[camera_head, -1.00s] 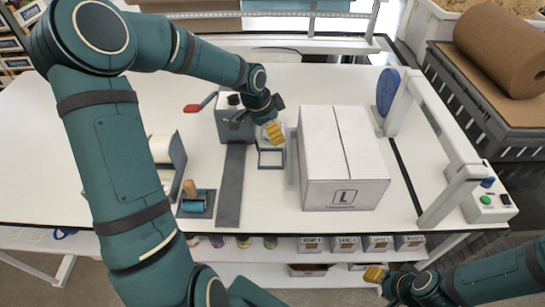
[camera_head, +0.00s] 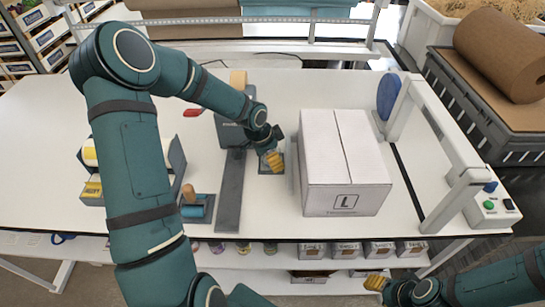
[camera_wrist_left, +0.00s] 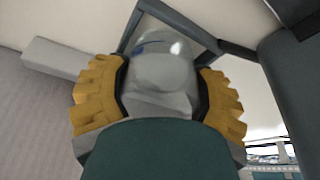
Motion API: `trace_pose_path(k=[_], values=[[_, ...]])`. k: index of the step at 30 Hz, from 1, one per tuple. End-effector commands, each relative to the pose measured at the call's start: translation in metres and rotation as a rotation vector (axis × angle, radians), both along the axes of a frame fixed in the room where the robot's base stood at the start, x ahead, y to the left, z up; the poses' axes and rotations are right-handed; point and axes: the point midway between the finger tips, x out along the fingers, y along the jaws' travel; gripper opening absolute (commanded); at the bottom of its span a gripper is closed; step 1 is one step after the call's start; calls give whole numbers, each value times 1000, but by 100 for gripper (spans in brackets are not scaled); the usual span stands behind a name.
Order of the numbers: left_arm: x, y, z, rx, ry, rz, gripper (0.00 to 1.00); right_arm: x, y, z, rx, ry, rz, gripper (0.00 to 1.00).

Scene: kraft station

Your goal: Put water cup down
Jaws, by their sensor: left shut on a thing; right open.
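My left gripper (camera_head: 274,160) is shut on the water cup, right at a small dark square frame (camera_head: 263,170) on the white table. In the left wrist view the cup (camera_wrist_left: 166,70) is a clear, greyish rounded shape between the two yellow fingers of the gripper (camera_wrist_left: 160,100). Dark bars of the frame (camera_wrist_left: 225,50) show behind it. In the head view the gripper hides most of the cup, and I cannot tell whether its base touches anything. My right gripper (camera_head: 376,281) is open and empty, low in front of the table.
A white box (camera_head: 345,165) marked L stands just right of the left gripper. A grey strip (camera_head: 231,190) and a grey machine (camera_head: 230,130) are to its left. A blue roller with a wooden handle (camera_head: 195,205) lies further left. The far-left table top is clear.

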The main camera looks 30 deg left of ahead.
Motion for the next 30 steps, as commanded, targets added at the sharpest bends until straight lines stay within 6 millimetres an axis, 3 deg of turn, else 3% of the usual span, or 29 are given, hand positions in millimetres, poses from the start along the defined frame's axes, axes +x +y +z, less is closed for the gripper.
trace_pose_path(k=[4,5,6,7,20,30], values=[[0,0,-4,0,0,0,24,0,0,-3,0,0,0,47],[0,0,-4,0,0,0,69,0,0,-3,0,0,0,47],[0,0,-3,0,0,0,83,0,0,-3,0,0,0,47],[0,0,-3,0,0,0,86,0,0,-3,0,0,0,47],[-1,1,7,1,0,1,86,0,0,2,0,0,0,47],[-17,14,71,2,-3,3,86,0,-1,14,3,-1,0,47]])
